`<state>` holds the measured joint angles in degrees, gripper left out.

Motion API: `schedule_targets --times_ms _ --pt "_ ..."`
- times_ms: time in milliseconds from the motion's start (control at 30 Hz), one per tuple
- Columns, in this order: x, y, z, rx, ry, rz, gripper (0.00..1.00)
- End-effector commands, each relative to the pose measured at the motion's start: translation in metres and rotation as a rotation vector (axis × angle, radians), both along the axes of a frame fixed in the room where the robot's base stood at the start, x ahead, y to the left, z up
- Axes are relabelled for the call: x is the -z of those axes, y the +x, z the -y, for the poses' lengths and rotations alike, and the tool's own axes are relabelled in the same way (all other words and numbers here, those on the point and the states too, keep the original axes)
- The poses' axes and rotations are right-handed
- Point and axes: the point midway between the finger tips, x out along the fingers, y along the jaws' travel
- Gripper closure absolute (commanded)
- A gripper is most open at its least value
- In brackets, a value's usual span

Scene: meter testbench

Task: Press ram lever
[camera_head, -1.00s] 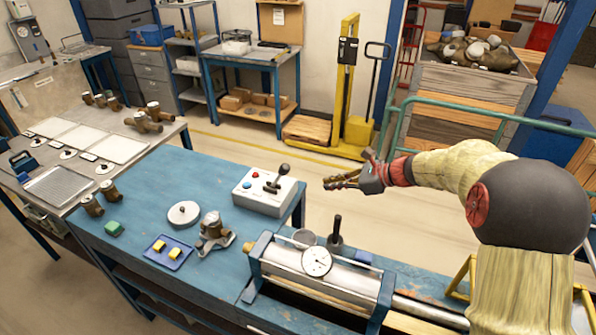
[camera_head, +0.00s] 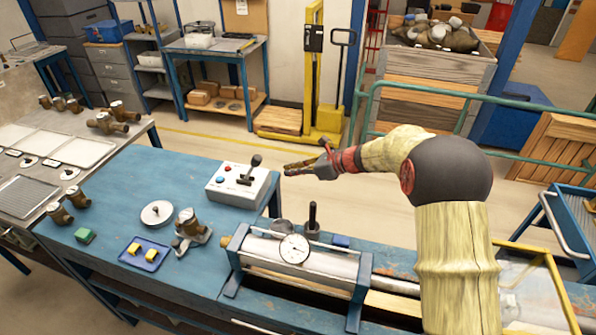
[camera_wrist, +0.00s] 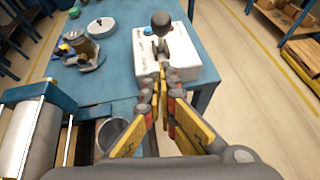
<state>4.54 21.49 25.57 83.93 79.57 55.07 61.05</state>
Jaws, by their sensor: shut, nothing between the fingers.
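A white control box (camera_head: 238,186) stands at the far right corner of the blue bench. It carries a red button (camera_head: 227,168), a blue button (camera_head: 220,180) and a lever with a black knob (camera_head: 255,160). My gripper (camera_head: 287,169) is shut and empty, just right of the box. In the wrist view the shut fingers (camera_wrist: 162,72) point toward the box (camera_wrist: 182,52), with the black knob (camera_wrist: 161,19) ahead of them. The fingers overlap the lever's base in that view, so I cannot tell whether they touch it.
A metal cylinder rig (camera_head: 262,250) with a dial gauge (camera_head: 294,249) lies on the near bench, with an upright black handle (camera_head: 312,214) behind it. A brass meter (camera_head: 188,224), white disc (camera_head: 157,213) and blue tray (camera_head: 144,254) lie left. Open floor lies beyond the bench.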

Motion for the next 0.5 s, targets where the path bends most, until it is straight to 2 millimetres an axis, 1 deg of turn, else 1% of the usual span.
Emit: schedule_targets --times_ms 33,233,400,500 --pt "0.008 0.004 -0.009 -0.003 0.001 -0.001 1.00" --pt "0.026 0.019 -0.039 -0.003 0.000 0.000 1.00" --pt "0.016 0.031 -0.059 -0.003 0.000 0.003 1.00" --pt "0.014 0.034 -0.065 -0.001 0.000 0.000 1.00"
